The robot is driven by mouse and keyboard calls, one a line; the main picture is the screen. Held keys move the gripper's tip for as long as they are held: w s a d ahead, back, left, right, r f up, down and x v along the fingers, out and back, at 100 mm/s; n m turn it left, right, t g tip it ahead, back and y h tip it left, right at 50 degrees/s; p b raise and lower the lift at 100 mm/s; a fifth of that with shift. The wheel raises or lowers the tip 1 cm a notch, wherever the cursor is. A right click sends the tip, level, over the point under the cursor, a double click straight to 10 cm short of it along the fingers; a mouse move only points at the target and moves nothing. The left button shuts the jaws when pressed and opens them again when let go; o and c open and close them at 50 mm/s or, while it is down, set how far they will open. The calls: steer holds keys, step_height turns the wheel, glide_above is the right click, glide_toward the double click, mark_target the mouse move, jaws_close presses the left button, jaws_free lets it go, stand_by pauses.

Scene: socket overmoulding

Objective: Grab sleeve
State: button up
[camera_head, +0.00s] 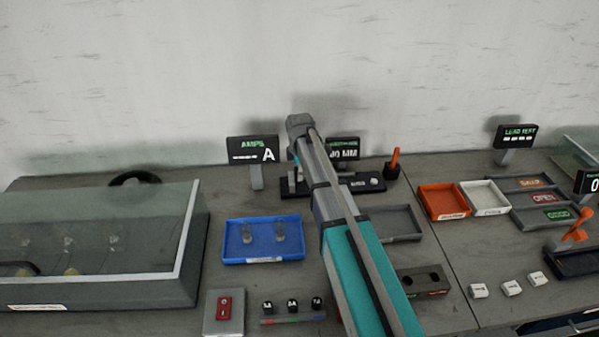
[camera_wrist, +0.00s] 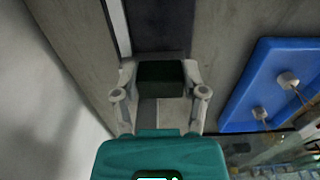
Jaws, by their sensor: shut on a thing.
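My gripper (camera_wrist: 160,80) shows in the wrist view with one finger on each side of a dark, block-like piece, apparently the sleeve (camera_wrist: 160,78). The fingers are shut on it, and its near face looks plain and almost black-green. Behind it lies a dark strip (camera_wrist: 160,25), and I cannot tell whether the piece touches it. In the head view my own arm covers most of the gripper and the piece, near the black fixture (camera_head: 362,184) at the back of the bench.
A blue tray (camera_head: 262,258) with two small pale parts stands left of my arm; it also shows in the wrist view (camera_wrist: 236,122). A glass-walled box (camera_head: 120,290) fills the left. An AMPS display (camera_head: 252,150), orange bin (camera_head: 443,202) and white bin (camera_head: 485,197) stand nearby.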

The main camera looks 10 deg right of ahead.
steer(key=shift+r+p, duration=2.1)
steer(key=shift+r, duration=0.4)
